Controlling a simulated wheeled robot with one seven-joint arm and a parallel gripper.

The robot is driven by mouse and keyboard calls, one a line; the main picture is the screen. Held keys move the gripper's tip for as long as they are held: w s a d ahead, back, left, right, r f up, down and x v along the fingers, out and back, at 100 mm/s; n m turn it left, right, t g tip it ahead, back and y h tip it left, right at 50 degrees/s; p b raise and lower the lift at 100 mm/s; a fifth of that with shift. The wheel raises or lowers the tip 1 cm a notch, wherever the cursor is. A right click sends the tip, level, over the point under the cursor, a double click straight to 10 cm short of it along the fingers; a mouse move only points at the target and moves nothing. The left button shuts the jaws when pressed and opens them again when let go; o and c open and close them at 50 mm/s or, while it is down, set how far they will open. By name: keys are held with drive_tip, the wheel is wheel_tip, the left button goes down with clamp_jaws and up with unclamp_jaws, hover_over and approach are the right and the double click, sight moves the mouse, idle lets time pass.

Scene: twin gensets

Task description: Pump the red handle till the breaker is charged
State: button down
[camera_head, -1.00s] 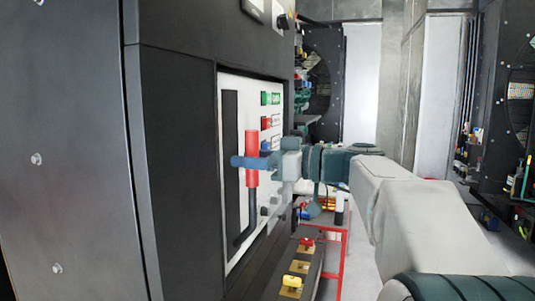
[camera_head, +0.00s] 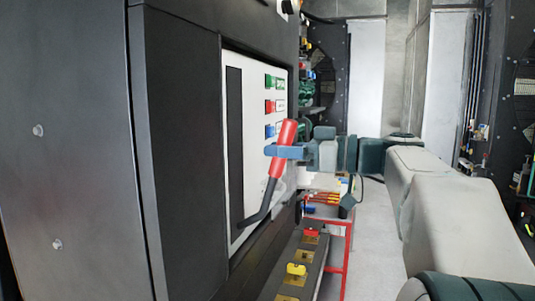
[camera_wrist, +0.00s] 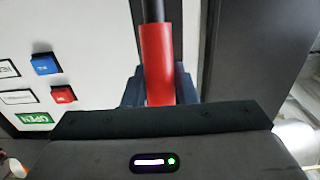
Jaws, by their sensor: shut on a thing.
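The red handle (camera_head: 282,149) is a red grip on a black lever that rises from the lower part of the breaker's white front panel (camera_head: 255,95). The lever leans out from the panel, up and to the right. My gripper (camera_head: 284,152) is shut on the red grip around its middle. In the wrist view the red handle (camera_wrist: 157,62) runs between the blue fingers of my gripper (camera_wrist: 158,88). Green, red and blue buttons sit on the panel; the blue button (camera_wrist: 44,63) and red button (camera_wrist: 63,94) show clearly in the wrist view. No charge indicator is readable.
Dark cabinet walls (camera_head: 70,150) stand at the left. A red-framed cart (camera_head: 345,245) with tools stands beyond the panel. A ledge with red and yellow pieces (camera_head: 296,269) lies below. The aisle floor (camera_head: 375,225) is open to the right.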

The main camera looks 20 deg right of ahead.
drive_tip(key=s+d+f+b, duration=0.5)
drive_tip(key=d+f+b, duration=0.2)
drive_tip(key=b, duration=0.3)
drive_tip(key=shift+f+b, duration=0.35)
drive_tip(key=shift+f, duration=0.45)
